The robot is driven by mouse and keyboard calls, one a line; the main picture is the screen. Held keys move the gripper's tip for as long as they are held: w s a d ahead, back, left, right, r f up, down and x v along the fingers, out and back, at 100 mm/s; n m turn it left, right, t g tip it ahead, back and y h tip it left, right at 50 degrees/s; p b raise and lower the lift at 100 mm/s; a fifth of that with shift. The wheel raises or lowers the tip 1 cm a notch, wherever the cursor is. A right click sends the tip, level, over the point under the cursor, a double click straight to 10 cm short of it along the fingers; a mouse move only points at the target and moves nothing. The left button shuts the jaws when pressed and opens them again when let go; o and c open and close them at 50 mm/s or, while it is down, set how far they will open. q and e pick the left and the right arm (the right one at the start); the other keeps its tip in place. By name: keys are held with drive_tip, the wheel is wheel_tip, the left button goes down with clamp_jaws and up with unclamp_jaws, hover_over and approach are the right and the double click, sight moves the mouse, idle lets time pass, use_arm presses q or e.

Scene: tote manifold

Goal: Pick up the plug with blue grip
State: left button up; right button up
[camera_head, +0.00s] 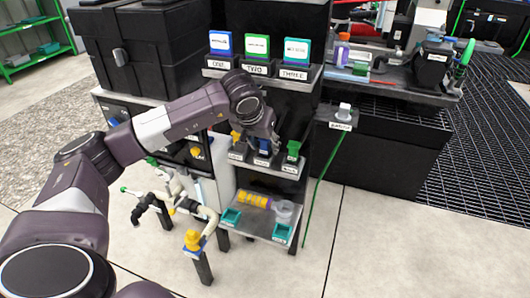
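The plug with the blue grip (264,145) stands in the middle of a small labelled shelf (288,168). A plug with a green grip (293,149) is to its right, and an orange one (235,135) is to its left, partly hidden. My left arm reaches in from the left, and its dark gripper (272,133) is at the blue grip, pointing down. The fingers blend into the dark background, so I cannot tell whether they touch the grip or are closed. My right gripper is out of view.
An upper shelf holds blue, green and teal boxes (257,46) with labels. A lower tray (258,228) holds a yellow cylinder (252,198) and teal bins. Pipes with a yellow valve (192,240) stand at the left front. A green cord (322,190) hangs at the right. The floor in front is clear.

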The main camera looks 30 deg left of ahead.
use_arm(q)
drive_tip(key=shift+w+f, duration=0.1)
drive_tip(key=shift+f, duration=0.05)
drive_tip(key=shift+c, duration=0.6)
clamp_jaws()
